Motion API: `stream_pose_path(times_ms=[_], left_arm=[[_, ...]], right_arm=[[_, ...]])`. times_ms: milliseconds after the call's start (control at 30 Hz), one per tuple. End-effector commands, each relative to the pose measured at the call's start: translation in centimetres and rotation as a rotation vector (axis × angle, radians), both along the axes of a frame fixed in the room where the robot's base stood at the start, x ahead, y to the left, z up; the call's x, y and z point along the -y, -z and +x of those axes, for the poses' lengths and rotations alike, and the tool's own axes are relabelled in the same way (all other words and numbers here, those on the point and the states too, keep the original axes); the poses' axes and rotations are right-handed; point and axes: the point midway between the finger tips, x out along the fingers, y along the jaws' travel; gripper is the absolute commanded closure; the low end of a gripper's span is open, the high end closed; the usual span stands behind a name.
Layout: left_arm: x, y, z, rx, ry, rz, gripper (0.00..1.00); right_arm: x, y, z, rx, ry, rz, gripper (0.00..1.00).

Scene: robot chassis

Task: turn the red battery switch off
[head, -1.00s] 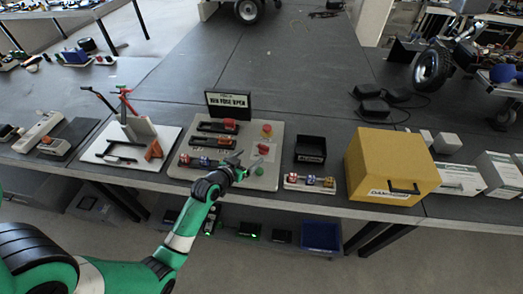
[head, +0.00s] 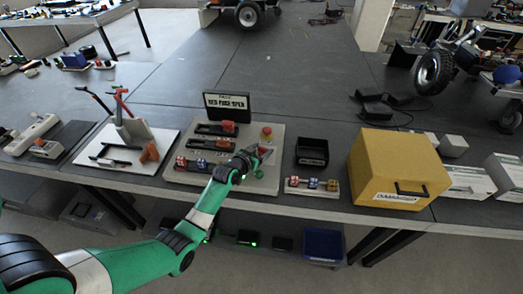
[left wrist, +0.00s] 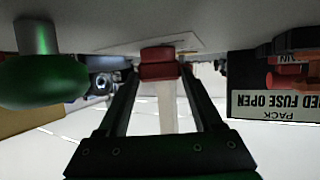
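The red battery switch (head: 264,152) is on the right part of the pale switch board (head: 231,184), below a red-and-yellow stop button (head: 266,133). My left gripper (head: 263,155) is at the switch and partly covers it in the head view. In the left wrist view, which shows the scene upside down, the red handle (left wrist: 158,62) lies between the tips of my left gripper (left wrist: 159,75). The two fingers are wide apart, one on each side of the handle; contact is unclear. My right gripper is not in view.
A green knob (left wrist: 40,75) is close beside the left fingers in the wrist view. A sign (head: 227,104) stands behind the board. A black bin (head: 312,152), a fuse strip (head: 312,186) and a yellow box (head: 398,165) stand to the right.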

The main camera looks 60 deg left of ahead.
Motion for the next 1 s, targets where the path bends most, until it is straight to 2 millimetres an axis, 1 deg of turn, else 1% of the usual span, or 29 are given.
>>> stream_pose_path(times_ms=[33,67,200,267,300,567,800,867,1000], left_arm=[[0.0,0.0,0.0,0.0,0.0,0.0,0.44],[0.0,0.0,0.0,0.0,0.0,0.0,0.49],[0.0,0.0,0.0,0.0,0.0,0.0,0.74],[0.0,0.0,0.0,0.0,0.0,0.0,0.85],[0.0,0.0,0.0,0.0,0.0,0.0,0.92],[0.1,0.0,0.0,0.0,-0.019,0.0,0.93],[0.3,0.0,0.2,-0.001,-0.114,0.002,0.93],[0.3,0.1,0.3,-0.001,-0.151,0.004,0.93],[0.5,0.6,0.5,0.003,-0.255,0.004,0.93]], right_arm=[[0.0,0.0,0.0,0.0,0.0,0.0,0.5],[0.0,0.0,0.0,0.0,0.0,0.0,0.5],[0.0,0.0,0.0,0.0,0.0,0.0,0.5],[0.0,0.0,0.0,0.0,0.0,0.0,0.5],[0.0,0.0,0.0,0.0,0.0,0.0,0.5],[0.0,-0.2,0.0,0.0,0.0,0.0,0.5],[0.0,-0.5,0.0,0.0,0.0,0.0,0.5],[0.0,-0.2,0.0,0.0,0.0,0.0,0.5],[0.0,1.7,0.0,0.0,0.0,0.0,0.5]])
